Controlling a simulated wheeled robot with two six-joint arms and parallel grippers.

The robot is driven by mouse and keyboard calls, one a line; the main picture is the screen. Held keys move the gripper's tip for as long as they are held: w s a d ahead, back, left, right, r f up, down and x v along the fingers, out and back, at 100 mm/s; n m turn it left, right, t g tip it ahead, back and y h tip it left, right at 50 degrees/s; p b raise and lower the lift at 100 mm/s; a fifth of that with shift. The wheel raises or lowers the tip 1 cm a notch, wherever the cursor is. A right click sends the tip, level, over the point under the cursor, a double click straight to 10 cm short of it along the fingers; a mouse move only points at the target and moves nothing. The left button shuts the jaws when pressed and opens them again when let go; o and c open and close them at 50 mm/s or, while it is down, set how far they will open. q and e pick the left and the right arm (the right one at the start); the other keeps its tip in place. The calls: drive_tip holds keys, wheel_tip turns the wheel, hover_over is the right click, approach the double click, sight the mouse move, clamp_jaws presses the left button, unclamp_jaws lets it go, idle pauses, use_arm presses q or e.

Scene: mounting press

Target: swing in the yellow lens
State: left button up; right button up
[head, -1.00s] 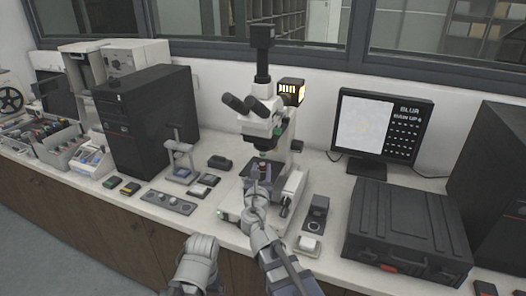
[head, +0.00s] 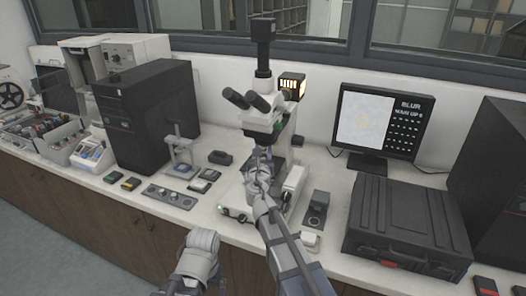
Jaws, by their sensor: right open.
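The microscope (head: 262,118) stands at the middle of the bench, with a dark camera on top and two black eyepieces facing left. Its nosepiece and lenses are small and mostly hidden behind my right gripper (head: 261,152); I cannot make out a yellow band. My right gripper is raised at the lens area under the microscope head, above the stage. It is open, and nothing shows held in it. I cannot tell whether it touches a lens. The stage (head: 277,167) is partly covered by my right arm.
A monitor (head: 380,125) at the right shows a pale picture and the word BLUR. A black case (head: 405,222) lies in front of it. A black computer tower (head: 150,130) stands left. Small boxes and a grey control panel (head: 170,196) lie between tower and microscope.

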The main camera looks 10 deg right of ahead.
clamp_jaws()
idle(0.3)
idle(0.3)
